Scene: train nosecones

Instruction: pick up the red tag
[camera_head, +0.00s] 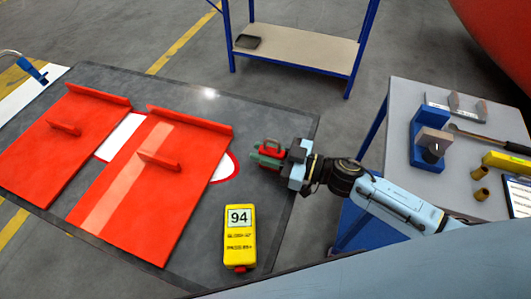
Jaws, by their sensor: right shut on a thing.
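My right gripper (277,153) reaches in from the right over the dark mat (285,121). It is shut on a small red piece with a loop-like top, which I take to be the red tag (271,143). Dark green parts show beside the red piece at the fingertips; I cannot tell whether they are fingers or part of the held thing. Much of the tag is hidden by the gripper. I cannot tell whether it touches the mat. My left gripper is not in view.
Two large red panels (140,215) with raised bars lie on the mat's left side. A yellow meter reading 94 (239,248) lies below the gripper. A grey table (398,115) with tools stands right. A blue-framed shelf (300,45) stands behind.

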